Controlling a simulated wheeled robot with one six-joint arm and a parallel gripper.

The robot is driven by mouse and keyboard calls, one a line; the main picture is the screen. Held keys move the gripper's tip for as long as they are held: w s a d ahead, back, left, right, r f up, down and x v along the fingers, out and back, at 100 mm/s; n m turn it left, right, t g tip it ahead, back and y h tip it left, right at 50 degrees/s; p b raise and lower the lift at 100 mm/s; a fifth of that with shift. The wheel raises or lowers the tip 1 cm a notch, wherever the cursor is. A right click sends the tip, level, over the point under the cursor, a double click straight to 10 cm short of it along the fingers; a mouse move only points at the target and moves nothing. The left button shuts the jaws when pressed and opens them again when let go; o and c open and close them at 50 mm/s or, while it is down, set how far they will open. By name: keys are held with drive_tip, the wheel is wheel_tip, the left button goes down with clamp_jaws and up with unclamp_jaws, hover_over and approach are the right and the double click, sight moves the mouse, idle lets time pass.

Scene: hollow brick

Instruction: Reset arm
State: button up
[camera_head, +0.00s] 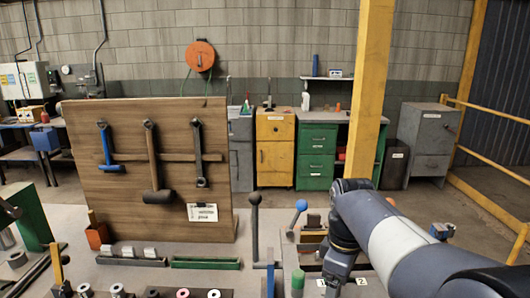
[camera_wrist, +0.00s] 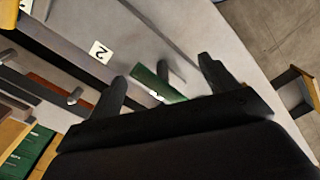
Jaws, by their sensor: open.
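My arm (camera_head: 395,240) comes in from the lower right in the head view, bends at a dark elbow, and its end part drops toward the table. My gripper (camera_wrist: 164,80) shows in the wrist view with its two dark fingers spread apart and nothing clearly held. A green bar-like object (camera_wrist: 150,83) with a white mark lies beyond the fingers; how far below them is unclear. In the head view the gripper tips are not clearly seen.
A wooden board (camera_head: 100,190) with hanging tools stands on the workbench (camera_head: 130,275). A grey lever (camera_head: 255,220) and a blue-knobbed lever (camera_head: 301,206) rise left of the arm. A card marked 2 (camera_wrist: 100,51) lies near the gripper. A yellow post (camera_head: 370,90) stands behind.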

drive_tip(key=n+b, duration=0.3)
drive_tip(key=n, duration=0.1)
drive_tip(key=shift+f+n, duration=0.15)
drive_tip(key=shift+n, duration=0.25)
drive_tip(key=n+b, duration=0.2)
drive_tip(key=n, duration=0.1)
drive_tip(key=shift+a+n+b, duration=0.1)
drive_tip(key=shift+n+b, duration=0.2)
drive_tip(key=shift+b, duration=0.1)
drive_tip(key=shift+r+p, duration=0.35)
drive_tip(key=shift+r, duration=1.25)
